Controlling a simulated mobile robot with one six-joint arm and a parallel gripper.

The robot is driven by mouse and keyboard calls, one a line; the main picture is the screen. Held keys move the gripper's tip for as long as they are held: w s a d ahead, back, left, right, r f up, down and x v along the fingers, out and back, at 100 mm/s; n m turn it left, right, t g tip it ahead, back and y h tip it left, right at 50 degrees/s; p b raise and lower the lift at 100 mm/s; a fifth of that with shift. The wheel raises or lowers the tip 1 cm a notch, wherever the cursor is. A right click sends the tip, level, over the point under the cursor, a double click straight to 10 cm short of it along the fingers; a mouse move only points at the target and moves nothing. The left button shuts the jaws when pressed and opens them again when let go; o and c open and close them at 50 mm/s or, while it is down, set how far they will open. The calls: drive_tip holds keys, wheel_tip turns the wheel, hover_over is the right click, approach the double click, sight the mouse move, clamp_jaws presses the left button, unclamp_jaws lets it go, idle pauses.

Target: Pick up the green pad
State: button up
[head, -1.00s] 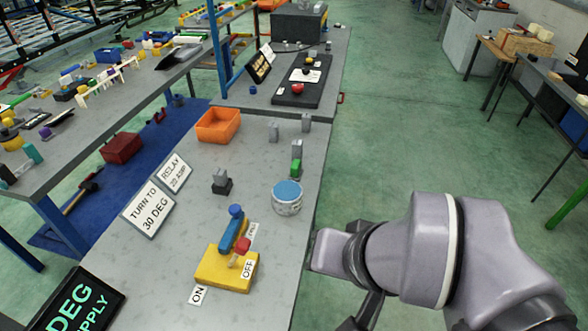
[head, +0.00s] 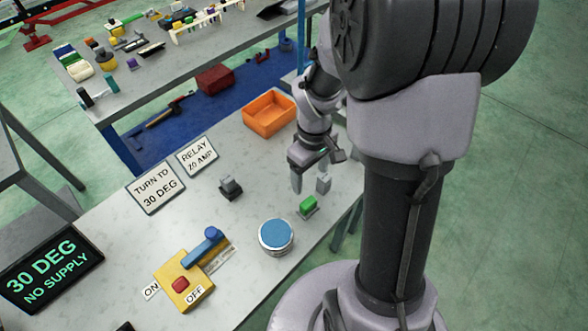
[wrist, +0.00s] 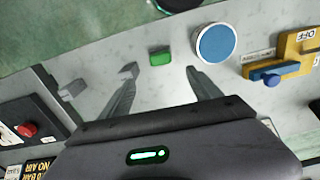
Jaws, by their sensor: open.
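The green pad (head: 308,204) is a small green block on a grey base, on the light grey bench near its right edge. In the wrist view the green pad (wrist: 160,58) lies beyond the fingertips, roughly midway between them. My gripper (head: 311,182) hangs over the bench just behind the pad, fingers pointing down. In the wrist view my gripper (wrist: 160,76) shows two spread fingers with nothing between them. It is open and apart from the pad.
A grey block (head: 323,184) stands close behind the pad. A round blue-topped tin (head: 276,236) stands to its front left. A dark grey block (head: 230,188), an orange bin (head: 269,114) and a yellow switch box (head: 184,281) with a blue lever are also on the bench.

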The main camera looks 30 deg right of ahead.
sight(309, 202)
wheel_tip(309, 202, down, 10)
drive_tip(key=b, duration=0.3)
drive_tip(key=shift+a, duration=0.15)
wheel_tip(309, 202, down, 5)
drive_tip(key=shift+b, duration=0.95)
drive_tip(key=shift+r, duration=0.1)
drive_tip(key=c, duration=1.4)
